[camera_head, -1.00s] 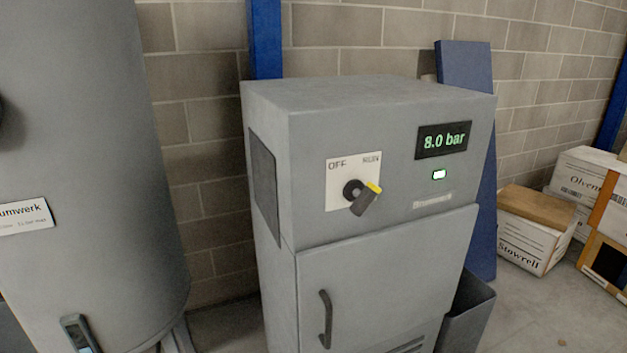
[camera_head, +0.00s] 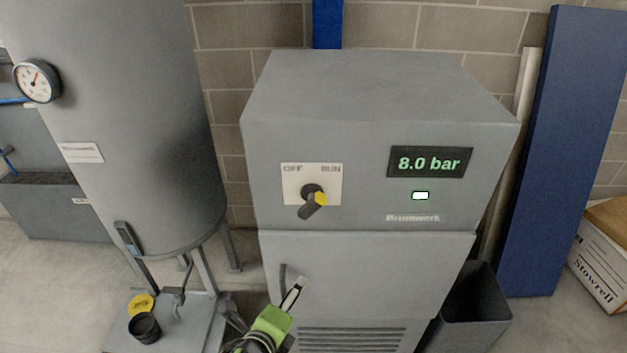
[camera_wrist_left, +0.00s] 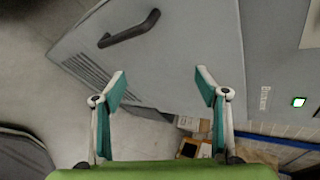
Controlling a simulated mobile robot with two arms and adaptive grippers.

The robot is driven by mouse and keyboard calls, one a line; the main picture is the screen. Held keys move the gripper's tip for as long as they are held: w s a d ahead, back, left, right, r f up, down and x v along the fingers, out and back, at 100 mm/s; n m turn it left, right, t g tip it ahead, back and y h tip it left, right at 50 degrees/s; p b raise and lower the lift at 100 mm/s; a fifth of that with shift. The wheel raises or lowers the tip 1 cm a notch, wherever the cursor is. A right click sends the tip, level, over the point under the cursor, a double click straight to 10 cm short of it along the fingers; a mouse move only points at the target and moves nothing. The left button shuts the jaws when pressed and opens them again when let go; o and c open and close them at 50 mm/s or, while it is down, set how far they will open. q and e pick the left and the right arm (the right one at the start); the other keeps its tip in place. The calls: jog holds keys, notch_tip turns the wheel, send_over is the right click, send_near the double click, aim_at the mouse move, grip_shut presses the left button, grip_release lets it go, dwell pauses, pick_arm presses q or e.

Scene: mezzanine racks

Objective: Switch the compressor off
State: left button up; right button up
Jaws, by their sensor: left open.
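The grey compressor (camera_head: 380,100) stands in the middle of the head view. Its green display (camera_head: 430,162) reads 8.0 bar, with a lit white-green lamp below. A rotary switch (camera_head: 312,195) sits on a white plate marked OFF at left and RUN at right. Its dark knob has a yellow mark on its right side, the RUN side. My left gripper (camera_head: 295,288) is below the switch, in front of the lower door and near its handle, apart from the switch. In the left wrist view the gripper (camera_wrist_left: 162,84) is open and empty. My right gripper is not in view.
A grey tank (camera_head: 130,120) with a gauge (camera_head: 37,80) stands at left. A black cup (camera_head: 144,327) and a yellow item (camera_head: 141,304) are at its foot. A dark bin (camera_head: 468,310), a blue panel (camera_head: 560,150) and boxes (camera_head: 600,265) are at right.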

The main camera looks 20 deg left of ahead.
pick_arm(q)
notch_tip(320, 180, up, 16)
jog(key=d+m+t+p, duration=0.1)
jog(key=m+t+p, duration=0.1)
jog(key=m, duration=0.1)
jog(key=m+t+p, duration=0.1)
send_near(309, 208)
jog(key=s, duration=0.2)
jog(key=x, duration=0.4)
jog(key=p+x, duration=0.1)
jog(key=x, duration=0.3)
jog(key=p+x, duration=0.1)
jog(key=x, duration=0.3)
jog(key=shift+w+r, duration=0.25)
jog(key=shift+w+f+h+p, duration=0.25)
jog(key=shift+w+h+p, duration=0.1)
jog(key=shift+w, duration=0.2)
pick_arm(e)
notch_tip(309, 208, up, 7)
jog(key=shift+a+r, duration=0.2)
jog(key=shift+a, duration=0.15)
pick_arm(q)
jog(key=shift+c, duration=1.1)
jog(key=c, duration=0.9)
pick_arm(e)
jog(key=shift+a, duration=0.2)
